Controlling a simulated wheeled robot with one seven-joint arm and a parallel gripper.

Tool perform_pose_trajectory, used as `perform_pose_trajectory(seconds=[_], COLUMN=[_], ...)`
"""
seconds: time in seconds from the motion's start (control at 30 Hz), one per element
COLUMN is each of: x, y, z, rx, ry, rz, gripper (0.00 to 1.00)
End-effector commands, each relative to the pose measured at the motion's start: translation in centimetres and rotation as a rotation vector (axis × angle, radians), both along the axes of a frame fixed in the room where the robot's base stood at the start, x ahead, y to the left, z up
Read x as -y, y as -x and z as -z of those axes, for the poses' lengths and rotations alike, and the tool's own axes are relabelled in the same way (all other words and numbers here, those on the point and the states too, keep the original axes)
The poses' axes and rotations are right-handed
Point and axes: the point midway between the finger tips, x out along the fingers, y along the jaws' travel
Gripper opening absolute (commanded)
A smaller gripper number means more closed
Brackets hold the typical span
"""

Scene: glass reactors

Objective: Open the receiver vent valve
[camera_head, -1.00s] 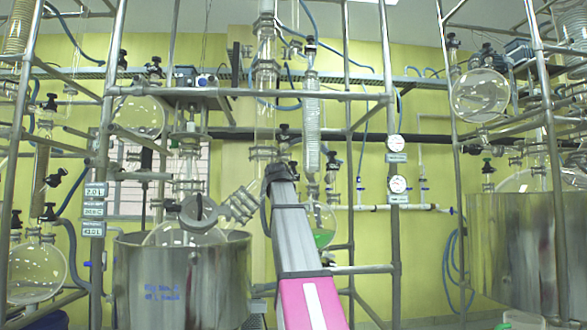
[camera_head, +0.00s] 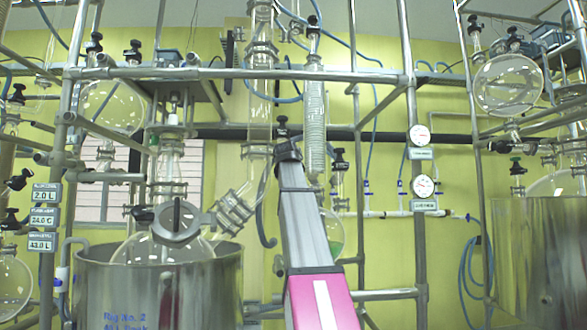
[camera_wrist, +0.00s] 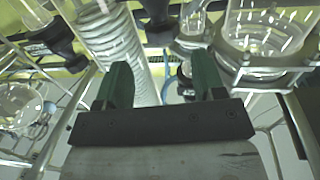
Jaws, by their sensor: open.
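The receiver flask (camera_head: 336,236) with green liquid stands right of my arm in the head view, partly hidden by it. A black-knobbed valve (camera_head: 339,160) stands upright on glass just above it. Another black knob (camera_head: 282,122) shows right above the end of my arm. I cannot tell for sure which is the receiver vent valve. My gripper (camera_wrist: 160,72) is open, its two green fingers apart with nothing held. Beyond the fingers in the wrist view are a ribbed glass condenser (camera_wrist: 118,42) and a black knob (camera_wrist: 158,14); both look apart from the fingers.
A steel vessel (camera_head: 160,290) with a round glass flask stands left of my arm. The coiled condenser (camera_head: 315,125), metal frame bars (camera_head: 240,74) and hoses crowd the space ahead. Gauges (camera_head: 421,135) sit on a post to the right.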

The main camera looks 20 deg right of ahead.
Motion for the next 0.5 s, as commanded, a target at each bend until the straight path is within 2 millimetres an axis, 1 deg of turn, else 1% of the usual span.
perform_pose_trajectory(seconds=[0.17, 0.27, 0.5], x=[0.5, 1.0, 2.8], y=[-1.1, -2.3, -6.1], z=[-0.1, -0.2, -0.2], rx=[-0.001, -0.001, -0.001], ry=[0.0, 0.0, 0.0], rz=[0.0, 0.001, 0.0], gripper=[0.63, 0.63, 0.63])
